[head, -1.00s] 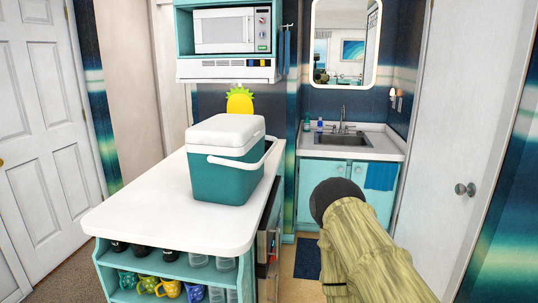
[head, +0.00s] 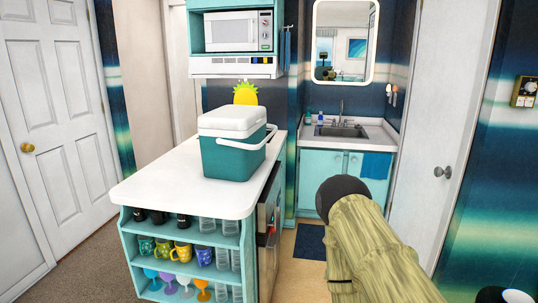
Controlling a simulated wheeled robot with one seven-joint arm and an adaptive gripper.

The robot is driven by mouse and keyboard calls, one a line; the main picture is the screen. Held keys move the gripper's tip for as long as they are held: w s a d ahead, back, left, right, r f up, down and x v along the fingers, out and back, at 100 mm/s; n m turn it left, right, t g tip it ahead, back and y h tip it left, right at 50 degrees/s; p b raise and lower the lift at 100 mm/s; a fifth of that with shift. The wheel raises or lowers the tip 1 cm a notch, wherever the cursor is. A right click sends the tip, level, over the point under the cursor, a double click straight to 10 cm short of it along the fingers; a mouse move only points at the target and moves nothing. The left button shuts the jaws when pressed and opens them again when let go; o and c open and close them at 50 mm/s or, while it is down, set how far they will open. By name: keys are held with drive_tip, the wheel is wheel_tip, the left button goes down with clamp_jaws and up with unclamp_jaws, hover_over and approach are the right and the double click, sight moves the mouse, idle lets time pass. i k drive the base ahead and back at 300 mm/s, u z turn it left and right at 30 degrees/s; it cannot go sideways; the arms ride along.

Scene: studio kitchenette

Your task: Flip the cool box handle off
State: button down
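The cool box (head: 230,161) is teal with a white lid (head: 232,121) and stands on the white counter in the head view. The lid looks closed. Its white handle (head: 240,146) is swung down and runs across the front below the lid, with its right end reaching out past the right side of the box. My arm, with a pale woody-looking link and a dark rounded end, is at the lower right, well apart from the box. My gripper's fingers do not show.
A microwave (head: 238,31) hangs behind. A sink (head: 341,131) is at the back right. Floor shows right of the island.

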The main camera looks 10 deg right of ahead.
sight(233, 143)
drive_tip(key=u, duration=0.5)
drive_tip(key=i, duration=1)
drive_tip(key=z, duration=0.6)
